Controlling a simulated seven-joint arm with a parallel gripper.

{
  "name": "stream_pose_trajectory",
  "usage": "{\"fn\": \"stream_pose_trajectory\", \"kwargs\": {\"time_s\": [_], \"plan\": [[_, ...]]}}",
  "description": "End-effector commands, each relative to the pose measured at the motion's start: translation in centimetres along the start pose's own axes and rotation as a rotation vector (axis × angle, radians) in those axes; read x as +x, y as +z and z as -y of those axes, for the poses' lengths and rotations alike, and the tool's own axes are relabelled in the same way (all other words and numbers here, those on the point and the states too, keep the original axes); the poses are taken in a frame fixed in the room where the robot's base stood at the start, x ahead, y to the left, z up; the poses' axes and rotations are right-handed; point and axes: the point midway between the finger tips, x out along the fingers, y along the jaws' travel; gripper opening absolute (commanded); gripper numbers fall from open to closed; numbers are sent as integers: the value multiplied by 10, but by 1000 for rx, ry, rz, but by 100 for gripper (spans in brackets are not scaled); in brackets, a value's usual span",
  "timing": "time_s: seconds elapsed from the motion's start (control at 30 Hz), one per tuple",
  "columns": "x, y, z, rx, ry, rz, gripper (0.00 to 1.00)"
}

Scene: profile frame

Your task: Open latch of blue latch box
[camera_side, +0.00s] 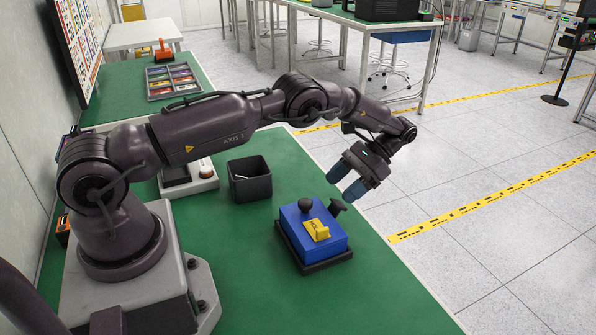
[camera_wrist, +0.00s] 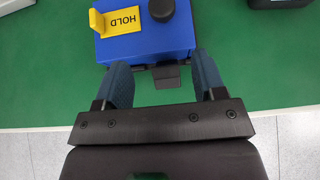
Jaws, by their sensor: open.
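The blue latch box (camera_side: 312,233) sits on a dark base on the green table. A yellow latch piece marked HOLD (camera_side: 317,230) is on it, and a black knob (camera_side: 305,204) stands on its top. My gripper (camera_side: 347,182) is open and empty, above and beyond the box's far right side, apart from the latch. It also shows in the wrist view (camera_wrist: 163,75).
A black open bin (camera_side: 250,180) stands left of the box. A light grey device (camera_side: 188,179) lies behind my arm. A tray of small parts (camera_side: 172,81) is farther back. The table's right edge runs close to the box; the green surface in front is clear.

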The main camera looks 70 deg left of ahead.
Motion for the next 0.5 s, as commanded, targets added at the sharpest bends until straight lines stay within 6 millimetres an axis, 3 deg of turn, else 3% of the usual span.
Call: {"fn": "stream_pose_trajectory", "kwargs": {"time_s": [0.5], "plan": [[8,74,-10,2,1,-1,64]]}}
